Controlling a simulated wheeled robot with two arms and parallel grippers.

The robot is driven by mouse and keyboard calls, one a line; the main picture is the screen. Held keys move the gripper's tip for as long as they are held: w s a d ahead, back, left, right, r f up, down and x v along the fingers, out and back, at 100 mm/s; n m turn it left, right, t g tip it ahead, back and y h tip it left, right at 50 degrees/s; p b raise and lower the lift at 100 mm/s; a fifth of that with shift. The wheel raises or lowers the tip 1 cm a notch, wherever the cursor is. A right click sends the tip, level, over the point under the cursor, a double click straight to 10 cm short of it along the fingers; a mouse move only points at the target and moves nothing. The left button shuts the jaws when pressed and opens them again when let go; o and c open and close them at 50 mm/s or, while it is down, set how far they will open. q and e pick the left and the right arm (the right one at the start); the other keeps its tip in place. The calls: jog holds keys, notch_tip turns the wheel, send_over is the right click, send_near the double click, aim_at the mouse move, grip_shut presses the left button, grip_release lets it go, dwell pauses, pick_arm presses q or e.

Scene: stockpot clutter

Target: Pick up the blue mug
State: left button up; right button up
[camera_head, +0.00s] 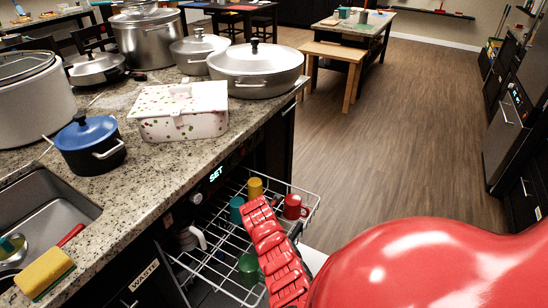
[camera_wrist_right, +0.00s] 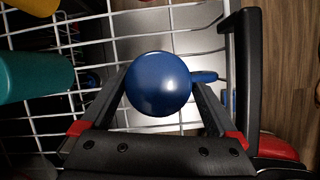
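The blue mug (camera_wrist_right: 158,84) shows in the right wrist view as a round blue base facing the camera, so it appears upside down. Its handle (camera_wrist_right: 205,77) points right. My right gripper (camera_wrist_right: 160,80) has one dark finger along each side of the mug. The fingers look very close to its walls, but whether they press on it cannot be told. In the head view I cannot make out the blue mug; a red arm of mine covers part of the rack. My left gripper is not in view.
The wire dishwasher rack (camera_head: 220,272) holds a red mug (camera_head: 295,207), yellow mug (camera_head: 255,188), teal mug (camera_head: 237,209) and green mug (camera_head: 248,268). The teal mug also stands left in the wrist view (camera_wrist_right: 30,72). The granite counter (camera_head: 150,188) with pots borders the rack.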

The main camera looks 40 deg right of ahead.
jog(key=c, duration=1.2)
jog(key=shift+o, duration=0.2)
jog(key=shift+r, duration=0.15)
